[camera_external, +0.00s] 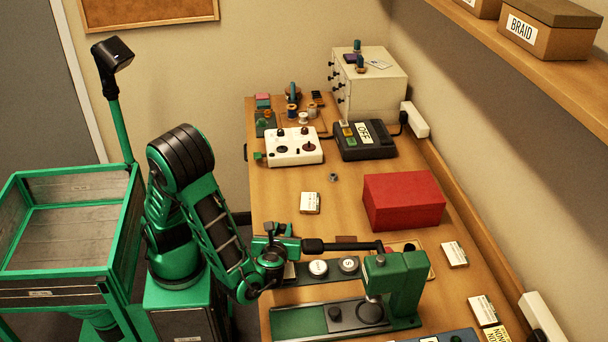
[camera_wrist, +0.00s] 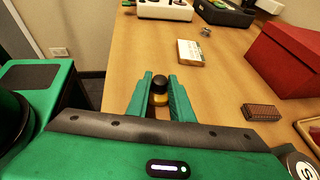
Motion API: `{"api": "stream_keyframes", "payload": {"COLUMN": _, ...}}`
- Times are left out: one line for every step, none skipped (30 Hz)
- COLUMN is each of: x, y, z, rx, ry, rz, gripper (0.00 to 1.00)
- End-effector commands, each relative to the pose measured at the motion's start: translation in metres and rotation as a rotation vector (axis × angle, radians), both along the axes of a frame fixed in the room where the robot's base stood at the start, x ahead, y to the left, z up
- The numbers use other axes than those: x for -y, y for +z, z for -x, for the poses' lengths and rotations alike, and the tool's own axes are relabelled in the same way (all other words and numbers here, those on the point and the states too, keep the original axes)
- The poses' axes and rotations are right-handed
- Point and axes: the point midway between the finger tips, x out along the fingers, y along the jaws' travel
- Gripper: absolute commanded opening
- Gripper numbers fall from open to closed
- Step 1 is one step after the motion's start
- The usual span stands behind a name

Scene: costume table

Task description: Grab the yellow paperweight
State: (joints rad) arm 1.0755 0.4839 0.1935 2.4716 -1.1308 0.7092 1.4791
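The yellow paperweight (camera_wrist: 160,99) has a black knob on top and shows in the wrist view between the two green fingers of my gripper (camera_wrist: 160,86). It sits close to both fingers; I cannot tell whether they press on it or leave a small gap. In the external view my gripper (camera_external: 278,236) is low at the table's left edge, left of a black-handled tool. The paperweight cannot be made out there, as my arm and gripper crowd that spot.
A green press (camera_external: 395,290) stands to the front right, beside a plate with round dials (camera_external: 318,267). A red box (camera_external: 403,200) is farther back. A small label card (camera_external: 310,203) lies on the table (camera_external: 275,190), with bare wood around it.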

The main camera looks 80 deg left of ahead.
Motion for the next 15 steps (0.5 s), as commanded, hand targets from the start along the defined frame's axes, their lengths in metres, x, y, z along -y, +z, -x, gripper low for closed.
{"api": "stream_keyframes", "payload": {"x": 0.000, "y": 0.000, "z": 0.000, "rx": 0.000, "ry": -0.001, "rz": 0.000, "gripper": 0.06}}
{"api": "stream_keyframes", "payload": {"x": 0.000, "y": 0.000, "z": 0.000, "rx": 0.000, "ry": -0.001, "rz": 0.001, "gripper": 0.00}}
{"api": "stream_keyframes", "payload": {"x": 0.000, "y": 0.000, "z": 0.000, "rx": 0.000, "ry": -0.001, "rz": 0.001, "gripper": 0.00}}
{"api": "stream_keyframes", "payload": {"x": 0.000, "y": 0.000, "z": 0.000, "rx": 0.001, "ry": -0.001, "rz": 0.000, "gripper": 0.00}}
{"api": "stream_keyframes", "payload": {"x": 0.000, "y": 0.000, "z": 0.000, "rx": 0.001, "ry": -0.001, "rz": 0.000, "gripper": 0.00}}
{"api": "stream_keyframes", "payload": {"x": 0.000, "y": 0.000, "z": 0.000, "rx": 0.001, "ry": -0.001, "rz": 0.000, "gripper": 0.00}}
{"api": "stream_keyframes", "payload": {"x": 0.000, "y": 0.000, "z": 0.000, "rx": 0.001, "ry": -0.001, "rz": 0.000, "gripper": 0.00}}
{"api": "stream_keyframes", "payload": {"x": 0.000, "y": 0.000, "z": 0.000, "rx": 0.001, "ry": -0.001, "rz": 0.000, "gripper": 0.00}}
{"api": "stream_keyframes", "payload": {"x": 0.000, "y": 0.000, "z": -0.001, "rx": 0.002, "ry": -0.001, "rz": 0.000, "gripper": 0.00}}
{"api": "stream_keyframes", "payload": {"x": 0.000, "y": 0.000, "z": -0.001, "rx": 0.002, "ry": -0.001, "rz": 0.000, "gripper": 0.00}}
{"api": "stream_keyframes", "payload": {"x": 0.001, "y": 0.001, "z": 0.000, "rx": 0.001, "ry": -0.001, "rz": 0.001, "gripper": 0.00}}
{"api": "stream_keyframes", "payload": {"x": 0.001, "y": 0.003, "z": -0.001, "rx": 0.001, "ry": -0.001, "rz": 0.001, "gripper": 0.00}}
{"api": "stream_keyframes", "payload": {"x": 0.001, "y": 0.005, "z": -0.001, "rx": 0.002, "ry": -0.001, "rz": 0.002, "gripper": 0.00}}
{"api": "stream_keyframes", "payload": {"x": 0.001, "y": 0.007, "z": -0.001, "rx": 0.003, "ry": -0.002, "rz": 0.003, "gripper": 0.00}}
{"api": "stream_keyframes", "payload": {"x": 0.001, "y": 0.012, "z": -0.001, "rx": 0.003, "ry": -0.002, "rz": 0.004, "gripper": 0.00}}
